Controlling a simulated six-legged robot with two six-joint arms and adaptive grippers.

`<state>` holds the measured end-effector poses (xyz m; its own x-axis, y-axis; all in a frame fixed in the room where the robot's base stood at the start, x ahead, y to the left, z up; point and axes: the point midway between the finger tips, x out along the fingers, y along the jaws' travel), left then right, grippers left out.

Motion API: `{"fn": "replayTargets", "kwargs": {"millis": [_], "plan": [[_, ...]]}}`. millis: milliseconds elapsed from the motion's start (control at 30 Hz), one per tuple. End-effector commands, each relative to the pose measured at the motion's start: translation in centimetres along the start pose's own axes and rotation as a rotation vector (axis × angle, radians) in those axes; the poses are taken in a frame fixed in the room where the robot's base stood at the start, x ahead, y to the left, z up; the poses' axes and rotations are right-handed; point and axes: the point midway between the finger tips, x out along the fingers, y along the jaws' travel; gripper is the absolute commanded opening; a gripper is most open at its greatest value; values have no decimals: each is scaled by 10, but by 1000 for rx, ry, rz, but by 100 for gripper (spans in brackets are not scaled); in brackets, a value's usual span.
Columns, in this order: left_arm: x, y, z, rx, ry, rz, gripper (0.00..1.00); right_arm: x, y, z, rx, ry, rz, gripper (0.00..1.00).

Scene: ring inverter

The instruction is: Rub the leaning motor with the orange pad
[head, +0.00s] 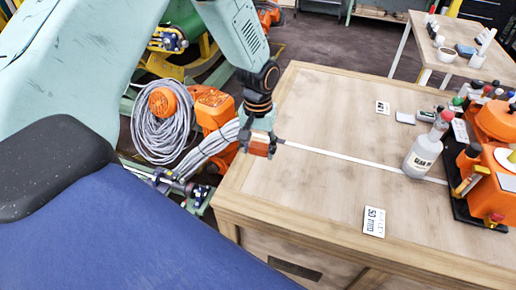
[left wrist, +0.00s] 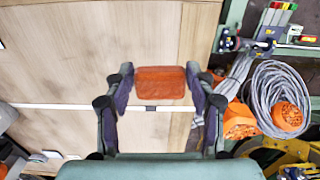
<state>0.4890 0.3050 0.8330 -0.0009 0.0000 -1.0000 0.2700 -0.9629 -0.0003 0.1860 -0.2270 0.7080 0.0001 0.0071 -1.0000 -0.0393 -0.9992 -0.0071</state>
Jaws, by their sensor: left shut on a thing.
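My left gripper (head: 259,146) is shut on the orange pad (left wrist: 160,82), which sits between its two fingers in the left wrist view. The gripper points down over the left part of the wooden table (head: 320,190), near its left edge; I cannot tell the exact height. An orange machine (head: 493,163) on a dark base stands at the table's right side. Orange motor-like housings (head: 213,108) stand beside the table on the left. I cannot tell which of these is the leaning motor. My right gripper does not show.
A grey bottle with a red cap (head: 423,155) stands on the table left of the orange machine. White cards (head: 374,222) and a white strip (head: 345,156) lie on the table. Coiled grey cable (head: 165,135) hangs beside the table.

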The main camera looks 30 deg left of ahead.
Motion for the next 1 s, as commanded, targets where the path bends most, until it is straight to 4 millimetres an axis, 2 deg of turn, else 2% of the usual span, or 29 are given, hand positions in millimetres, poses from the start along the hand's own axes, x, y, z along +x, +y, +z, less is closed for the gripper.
{"fn": "replayTargets", "kwargs": {"millis": [33, 300, 700, 833, 1000], "plan": [[0, 0, 0, 0, 0, 0, 54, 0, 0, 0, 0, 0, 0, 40], [0, 0, 0, 0, 1, 0, 31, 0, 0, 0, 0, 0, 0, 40], [0, 0, 1, 34, 0, 0, 30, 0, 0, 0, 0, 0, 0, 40], [4, 10, 24, 81, -3, -2, 30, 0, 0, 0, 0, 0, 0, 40], [-8, 43, 58, 155, 4, -6, 30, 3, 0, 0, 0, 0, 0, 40]]}}
